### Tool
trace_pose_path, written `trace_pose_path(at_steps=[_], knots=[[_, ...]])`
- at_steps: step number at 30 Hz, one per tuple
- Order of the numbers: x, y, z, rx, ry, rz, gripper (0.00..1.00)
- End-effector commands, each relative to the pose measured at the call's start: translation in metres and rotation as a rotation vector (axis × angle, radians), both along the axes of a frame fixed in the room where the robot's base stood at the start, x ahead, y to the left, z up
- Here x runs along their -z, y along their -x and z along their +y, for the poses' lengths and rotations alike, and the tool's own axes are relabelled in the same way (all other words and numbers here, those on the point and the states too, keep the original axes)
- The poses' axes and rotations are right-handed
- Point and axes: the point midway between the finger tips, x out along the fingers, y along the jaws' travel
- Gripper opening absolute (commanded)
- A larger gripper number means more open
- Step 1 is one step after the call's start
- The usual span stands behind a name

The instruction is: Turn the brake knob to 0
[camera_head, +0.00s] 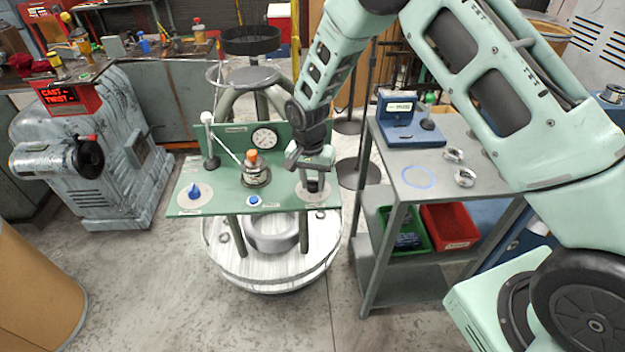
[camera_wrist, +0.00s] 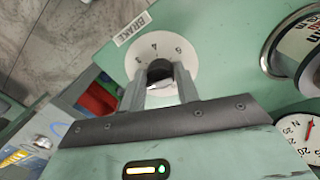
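The brake knob (camera_wrist: 159,70) is black and sits on a round white dial (camera_wrist: 183,50) beside a "BRAKE" label (camera_wrist: 131,28) in the wrist view. Several small figures on the dial's rim are too blurred to read surely. The knob's pointer is hidden, so its setting cannot be told. My gripper (camera_wrist: 160,78) has its two grey fingers close on either side of the knob and appears shut on it. In the head view my gripper (camera_head: 313,186) reaches down over the white brake dial (camera_head: 327,197) at the right end of the green panel (camera_head: 225,209).
The panel also carries a blue knob (camera_head: 194,190), a small blue button (camera_head: 253,200), a bottle-like part with an orange top (camera_head: 254,168) and a gauge (camera_head: 264,138). A grey cart (camera_head: 450,181) with rings and bins stands close to the right.

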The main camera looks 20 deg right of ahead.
Motion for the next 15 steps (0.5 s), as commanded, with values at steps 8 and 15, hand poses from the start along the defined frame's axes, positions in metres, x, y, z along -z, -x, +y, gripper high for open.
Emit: trace_pose_path(at_steps=[8, 15], knots=[[-0.0004, -0.0008, 0.0012, -0.044, -0.002, -0.003, 0.09], [-0.0001, -0.0007, 0.0015, -0.185, -0.002, -0.004, 0.09]])
